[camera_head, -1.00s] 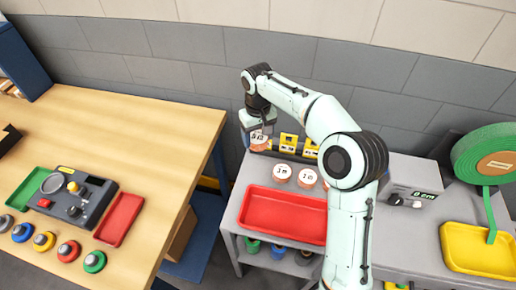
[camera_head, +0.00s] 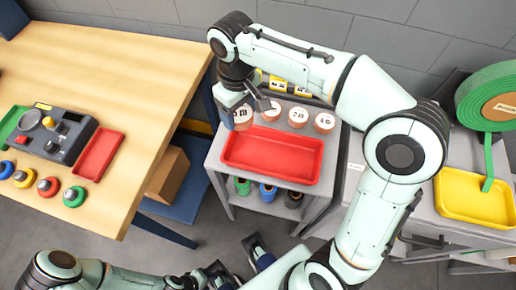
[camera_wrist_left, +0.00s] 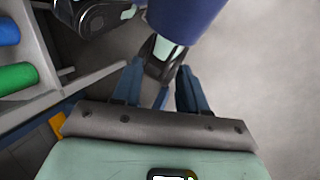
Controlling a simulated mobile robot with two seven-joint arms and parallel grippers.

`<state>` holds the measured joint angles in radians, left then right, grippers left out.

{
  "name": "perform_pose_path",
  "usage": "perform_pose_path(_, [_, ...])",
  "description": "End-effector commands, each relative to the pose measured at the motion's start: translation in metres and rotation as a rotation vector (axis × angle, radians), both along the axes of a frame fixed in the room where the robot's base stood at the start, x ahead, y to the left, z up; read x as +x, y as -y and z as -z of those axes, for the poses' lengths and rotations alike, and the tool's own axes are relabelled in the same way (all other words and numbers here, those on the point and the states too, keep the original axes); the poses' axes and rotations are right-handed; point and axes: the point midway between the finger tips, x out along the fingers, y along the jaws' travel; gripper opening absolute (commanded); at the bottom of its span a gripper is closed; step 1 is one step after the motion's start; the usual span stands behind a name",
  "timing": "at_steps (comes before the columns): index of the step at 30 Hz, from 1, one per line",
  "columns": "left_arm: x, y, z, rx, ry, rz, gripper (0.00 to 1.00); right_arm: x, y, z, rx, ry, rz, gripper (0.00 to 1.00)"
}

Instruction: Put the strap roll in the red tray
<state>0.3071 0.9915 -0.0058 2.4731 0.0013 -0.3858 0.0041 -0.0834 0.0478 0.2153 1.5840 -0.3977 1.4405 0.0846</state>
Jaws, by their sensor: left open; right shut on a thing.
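The red tray (camera_head: 274,170) lies flat and empty on the grey cart's top. My right gripper (camera_head: 247,104) is shut on a strap roll (camera_head: 243,118), an orange-brown roll with a pale top label, beside the tray's back left corner. I cannot tell whether this roll touches the cart top. More labelled rolls stand in a row behind the tray: one (camera_head: 271,110), another (camera_head: 298,116) and a third (camera_head: 324,122). My left gripper (camera_head: 222,274) is low at the bottom of the head view; its two blue fingers (camera_wrist_left: 160,85) are open and empty in the left wrist view.
A smaller red tray (camera_head: 99,156) lies on the wooden table (camera_head: 140,75), beside a dark device (camera_head: 57,135) and coloured knobs. A yellow tray (camera_head: 470,205) and a big green strap reel (camera_head: 483,95) are at the right. Several coloured spools fill the cart's lower shelf.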

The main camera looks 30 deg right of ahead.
Motion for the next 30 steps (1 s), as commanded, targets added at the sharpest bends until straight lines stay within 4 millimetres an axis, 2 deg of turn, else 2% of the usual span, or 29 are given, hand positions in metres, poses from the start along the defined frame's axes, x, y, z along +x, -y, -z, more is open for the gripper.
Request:
perform_pose_path(1, [0.000, 0.000, 0.005, 0.001, 0.003, -0.001, 0.43, -0.001, 0.001, 0.018, -0.002, -0.007, 0.001, 0.37])
perform_pose_path(6, [0.003, 0.000, 0.013, 0.002, 0.014, -0.003, 0.43, -0.001, 0.001, 0.064, -0.002, -0.007, 0.003, 0.37])
perform_pose_path(12, [0.006, 0.000, 0.019, 0.004, 0.028, -0.007, 0.43, 0.000, 0.001, 0.108, 0.000, -0.004, 0.003, 0.37])
perform_pose_path(19, [0.008, 0.000, 0.021, 0.006, 0.034, -0.008, 0.43, 0.000, 0.001, 0.128, -0.001, -0.002, 0.002, 0.37])
perform_pose_path(25, [0.009, 0.000, 0.026, 0.006, 0.040, -0.010, 0.43, 0.000, 0.001, 0.159, -0.001, -0.003, 0.004, 0.37])
perform_pose_path(30, [0.010, 0.000, 0.026, 0.007, 0.043, -0.009, 0.43, 0.001, 0.001, 0.166, 0.000, 0.000, 0.003, 0.37])
